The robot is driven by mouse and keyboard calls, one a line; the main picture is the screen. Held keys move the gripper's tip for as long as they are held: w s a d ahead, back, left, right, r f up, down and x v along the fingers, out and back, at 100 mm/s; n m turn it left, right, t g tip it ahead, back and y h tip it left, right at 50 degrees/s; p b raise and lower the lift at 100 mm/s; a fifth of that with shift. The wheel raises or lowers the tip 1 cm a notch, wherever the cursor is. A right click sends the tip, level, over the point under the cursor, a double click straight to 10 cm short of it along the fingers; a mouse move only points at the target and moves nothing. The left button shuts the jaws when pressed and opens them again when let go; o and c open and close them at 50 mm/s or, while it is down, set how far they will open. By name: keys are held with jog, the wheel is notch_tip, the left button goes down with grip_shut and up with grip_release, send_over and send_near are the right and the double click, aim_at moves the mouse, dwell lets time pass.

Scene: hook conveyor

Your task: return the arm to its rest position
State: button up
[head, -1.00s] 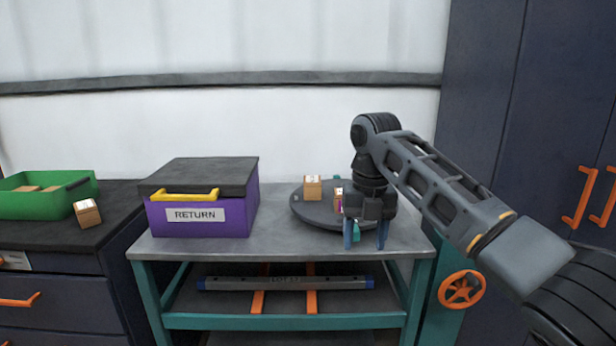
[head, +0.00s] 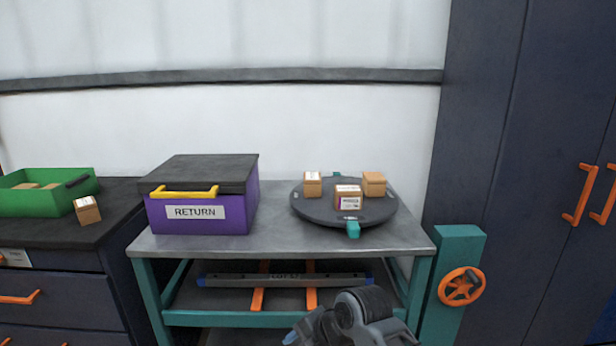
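My arm is folded low, with only a grey piece of it showing at the bottom edge of the head view, right of centre, in front of the table. My gripper (head: 291,340) shows only as a small bluish finger part cut off by the bottom edge. Whether it is open or shut does not show. The round dark turntable (head: 325,216) on the table (head: 275,242) carries small cardboard boxes: one at left (head: 312,184), one in front (head: 348,198) and one at right (head: 374,184). My arm is clear of all of them.
A closed purple RETURN box (head: 246,210) with a yellow handle stands on the table's left. A green bin (head: 40,203) and a small box (head: 87,211) sit on the left cabinet. A teal post with an orange handwheel (head: 460,287) and dark lockers (head: 530,120) stand at right.

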jog(key=s+f+m+t+y, duration=0.1)
jog(key=s+f+m+t, duration=0.1)
jog(key=s+f+m, duration=0.3)
jog(key=s+f+m+t, duration=0.1)
jog(key=s+m+t, duration=0.15)
jog(key=s, duration=0.45)
jog(key=s+d+m+t+h, duration=0.1)
jog(key=s+d+m, duration=0.2)
jog(key=s+m, duration=0.25)
jog(key=s+d+m+t+h, duration=0.1)
jog(key=s+d+m+t, duration=0.1)
jog(key=s+d+m, duration=0.35)
jog(key=s+d+r+m+t+h, duration=0.1)
jog(key=s+d+r+m, duration=0.1)
jog(key=s+d+r, duration=0.2)
jog(key=s+d+r+m+t+h, duration=0.1)
jog(key=s+d+r+m+h, duration=0.1)
jog(key=s+d+r, duration=0.3)
jog(key=s+d+r+m+t+h, duration=0.1)
jog(key=s+d+r+m, duration=0.3)
jog(key=s+r, duration=0.5)
jog(key=s+d+t, duration=0.1)
jog(key=s, duration=0.4)
jog(key=shift+s+r, duration=0.25)
jog(key=shift+r, duration=0.05)
jog(key=shift+m, duration=0.25)
